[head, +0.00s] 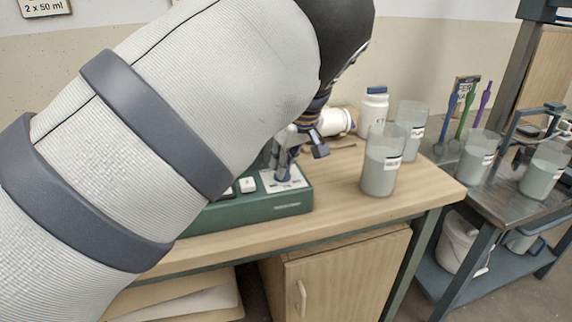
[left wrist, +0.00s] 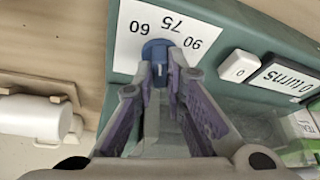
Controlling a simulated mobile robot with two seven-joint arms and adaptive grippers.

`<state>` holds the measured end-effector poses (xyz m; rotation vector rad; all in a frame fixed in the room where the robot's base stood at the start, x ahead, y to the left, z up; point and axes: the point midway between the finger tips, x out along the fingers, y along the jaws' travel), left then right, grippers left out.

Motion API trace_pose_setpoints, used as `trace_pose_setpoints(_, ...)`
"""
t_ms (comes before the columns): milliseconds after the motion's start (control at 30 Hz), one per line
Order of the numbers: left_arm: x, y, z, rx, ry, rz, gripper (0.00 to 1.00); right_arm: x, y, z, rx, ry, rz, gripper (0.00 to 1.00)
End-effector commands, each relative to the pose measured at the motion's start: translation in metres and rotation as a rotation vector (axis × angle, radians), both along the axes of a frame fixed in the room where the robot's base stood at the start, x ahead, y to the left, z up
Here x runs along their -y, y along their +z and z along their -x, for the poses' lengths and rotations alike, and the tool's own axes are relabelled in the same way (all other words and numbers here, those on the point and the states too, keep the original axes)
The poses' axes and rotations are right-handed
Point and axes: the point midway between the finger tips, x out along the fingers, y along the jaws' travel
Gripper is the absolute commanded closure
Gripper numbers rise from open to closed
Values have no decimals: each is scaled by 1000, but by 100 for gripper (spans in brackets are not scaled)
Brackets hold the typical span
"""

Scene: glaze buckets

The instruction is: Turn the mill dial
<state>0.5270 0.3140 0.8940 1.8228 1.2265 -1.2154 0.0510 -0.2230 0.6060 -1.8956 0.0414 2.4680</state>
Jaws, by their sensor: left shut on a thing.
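The green mill base (head: 250,216) stands on the wooden bench, mostly behind my left arm. My left gripper (head: 288,172) reaches down to the white scale plate at its right end. In the left wrist view the blue mill dial (left wrist: 158,47) sits on the scale plate (left wrist: 128,32), which reads 60, 75 and 90. The fingertips of my left gripper (left wrist: 159,78) are shut on the dial. A display (left wrist: 288,78) reads "0 turns", beside a white button (left wrist: 238,66) marked 0. The right gripper is out of view.
Two glaze beakers (head: 381,172) stand on the bench right of the mill, near a white jar (head: 373,108). A white container (head: 335,122) lies behind the gripper. A metal cart (head: 450,165) at right holds more beakers. Bench wood in front of the beakers is clear.

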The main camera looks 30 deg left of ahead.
Motion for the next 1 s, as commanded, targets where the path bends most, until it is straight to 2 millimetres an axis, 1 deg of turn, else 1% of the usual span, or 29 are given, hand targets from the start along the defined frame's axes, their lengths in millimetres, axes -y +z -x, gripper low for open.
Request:
trace_pose_setpoints(33,0,-7,-1,-8,41,-1,100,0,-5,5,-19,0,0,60)
trace_pose_setpoints(300,1,-7,-2,-9,277,0,100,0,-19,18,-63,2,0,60)
trace_pose_setpoints(500,1,-6,-3,-7,414,1,100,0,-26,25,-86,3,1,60)
trace_pose_setpoints(733,1,-4,-3,-5,516,2,100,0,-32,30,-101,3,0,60)
trace_pose_setpoints(1000,1,-3,-3,-5,565,3,100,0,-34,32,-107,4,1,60)
